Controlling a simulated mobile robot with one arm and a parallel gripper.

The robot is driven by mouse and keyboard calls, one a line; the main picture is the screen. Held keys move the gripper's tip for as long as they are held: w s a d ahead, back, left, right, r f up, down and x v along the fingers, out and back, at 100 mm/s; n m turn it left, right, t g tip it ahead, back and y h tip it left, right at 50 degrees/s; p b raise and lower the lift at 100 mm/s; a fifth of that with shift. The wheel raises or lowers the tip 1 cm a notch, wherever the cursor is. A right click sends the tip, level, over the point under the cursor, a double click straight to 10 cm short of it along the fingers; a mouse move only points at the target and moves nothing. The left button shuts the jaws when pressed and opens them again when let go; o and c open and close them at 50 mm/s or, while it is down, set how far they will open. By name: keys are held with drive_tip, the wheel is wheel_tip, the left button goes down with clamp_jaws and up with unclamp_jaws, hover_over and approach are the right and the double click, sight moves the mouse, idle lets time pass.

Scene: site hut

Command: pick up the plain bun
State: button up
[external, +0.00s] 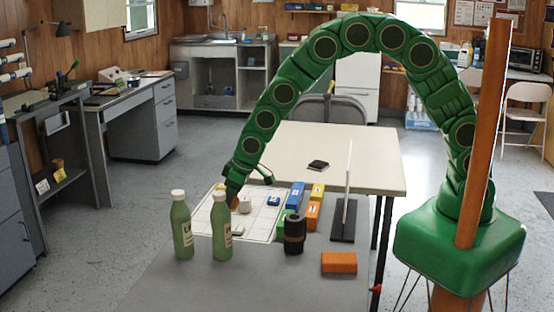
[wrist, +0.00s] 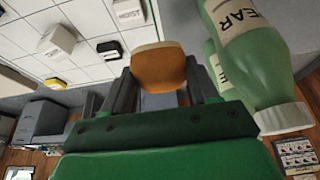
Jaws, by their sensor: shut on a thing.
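The plain bun (wrist: 158,68) is a smooth orange-brown piece between the two fingers of my gripper (wrist: 158,85) in the wrist view. The fingers are shut on its sides. In the external view my gripper (external: 233,200) points down over the white gridded sheet (external: 205,218), just behind the green bottles. Only a small orange-brown patch of the bun shows there, partly hidden by a bottle. I cannot tell whether the bun touches the sheet.
Two green bottles with white caps (external: 182,228) (external: 222,232) stand close in front of my gripper. Small pale, blue and yellow pieces lie on the sheet. To the right are coloured blocks (external: 296,196), a black cylinder (external: 294,236), an upright thin panel (external: 348,185) and an orange block (external: 339,262).

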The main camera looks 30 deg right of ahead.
drive_tip(key=s+d+r, duration=0.2)
drive_tip(key=s+d, duration=0.2)
drive_tip(key=shift+r, duration=0.25)
